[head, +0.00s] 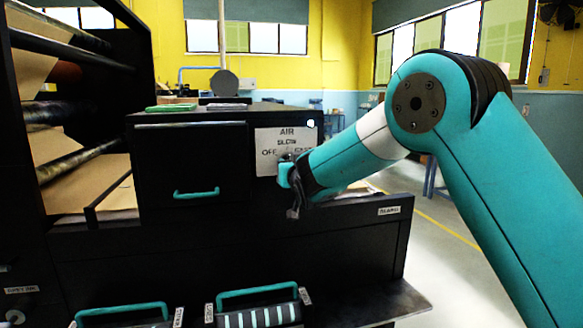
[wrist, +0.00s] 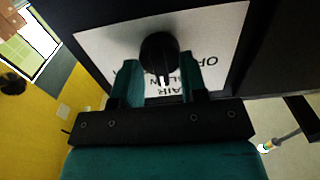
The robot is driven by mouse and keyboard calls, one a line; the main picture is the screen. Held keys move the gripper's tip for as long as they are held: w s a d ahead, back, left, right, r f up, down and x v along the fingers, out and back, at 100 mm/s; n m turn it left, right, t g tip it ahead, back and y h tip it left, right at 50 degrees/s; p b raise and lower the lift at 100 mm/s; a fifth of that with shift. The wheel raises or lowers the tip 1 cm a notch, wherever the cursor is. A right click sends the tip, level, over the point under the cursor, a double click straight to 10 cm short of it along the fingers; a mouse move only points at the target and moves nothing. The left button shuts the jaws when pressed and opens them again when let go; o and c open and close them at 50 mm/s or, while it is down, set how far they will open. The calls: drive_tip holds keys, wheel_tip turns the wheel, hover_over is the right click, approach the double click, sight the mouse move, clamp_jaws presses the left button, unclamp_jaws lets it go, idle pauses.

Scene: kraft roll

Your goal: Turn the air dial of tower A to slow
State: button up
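The air dial (wrist: 158,52) is a round black knob with a white mark, on a white label sheet (head: 267,139) on the black cabinet front. The head view shows AIR at the top of the label, SLOW under it and OFF at the left; my arm covers part of the right side. The wrist view shows the label upside down, and the dial's white mark faces its AIR and SLOW lettering. My gripper (wrist: 162,78) is at the dial, its teal fingers against both sides of the knob. In the head view my gripper (head: 290,180) hides most of the dial.
A black drawer with a teal handle (head: 197,194) is left of the label. A ledge with a small label (head: 389,211) runs below my gripper. Teal-handled bins (head: 258,315) stand lower down. Paper rolls on a rack (head: 85,160) fill the left. Open floor (head: 455,215) lies at the right.

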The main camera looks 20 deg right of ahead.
drive_tip(key=s+b, duration=0.5)
drive_tip(key=s, duration=1.2)
drive_tip(key=shift+s, duration=0.25)
drive_tip(key=s+a+f+n+g+y+p, duration=0.1)
drive_tip(key=s+a+n+g+y+p, duration=0.1)
drive_tip(key=s+g, duration=0.7)
drive_tip(key=s+a+f+n+g+y+p, duration=0.2)
drive_tip(key=s+n+g+p, duration=0.3)
drive_tip(key=s, duration=1.6)
drive_tip(key=g+p, duration=0.2)
drive_tip(key=g, duration=0.1)
drive_tip(key=shift+s+a+f+g, duration=0.2)
drive_tip(key=shift+s+g, duration=0.15)
drive_tip(key=shift+g, duration=0.05)
